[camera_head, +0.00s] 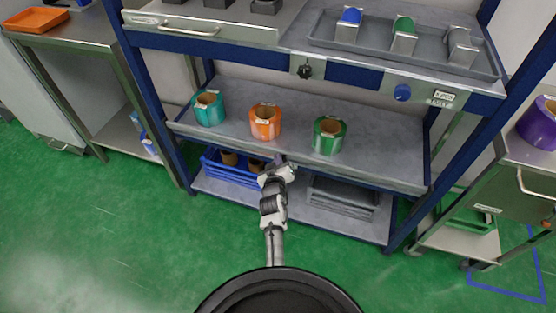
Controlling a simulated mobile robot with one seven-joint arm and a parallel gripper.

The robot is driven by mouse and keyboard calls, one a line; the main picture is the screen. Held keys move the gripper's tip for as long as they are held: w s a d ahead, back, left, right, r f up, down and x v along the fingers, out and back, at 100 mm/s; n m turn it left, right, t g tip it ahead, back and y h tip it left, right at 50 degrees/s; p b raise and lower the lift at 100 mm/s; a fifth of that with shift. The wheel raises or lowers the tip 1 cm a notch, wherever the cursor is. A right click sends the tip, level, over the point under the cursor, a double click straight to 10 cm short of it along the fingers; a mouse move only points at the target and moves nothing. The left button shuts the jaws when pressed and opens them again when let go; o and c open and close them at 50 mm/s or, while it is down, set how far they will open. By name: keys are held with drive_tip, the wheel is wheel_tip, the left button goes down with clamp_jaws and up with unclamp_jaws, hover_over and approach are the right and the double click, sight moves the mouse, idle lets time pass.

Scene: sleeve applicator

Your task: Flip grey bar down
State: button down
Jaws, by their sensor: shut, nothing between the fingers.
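Three small pieces with blue (350,16), green (404,25) and grey (461,46) parts stand in a row on the bench top. The rightmost, the grey bar, sits on a silver bracket and looks slanted; its exact position is too small to tell. My gripper (279,163) is shut and empty, far below and left of the grey bar. It is in front of the lower shelves, below the orange roll. My wrist partly covers the blue crate behind it.
A grey tray (322,28) surrounds the three pieces. Teal (208,108), orange (265,121) and green (329,135) rolls stand on the middle shelf. A blue crate (235,175) and grey crates (341,198) are below. Green floor is clear at left.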

drive_tip(key=shift+f, duration=0.2)
wheel_tip(320, 180, down, 9)
drive_tip(key=b, duration=0.9)
drive_tip(key=shift+d, duration=0.15)
drive_tip(key=shift+f, duration=0.1)
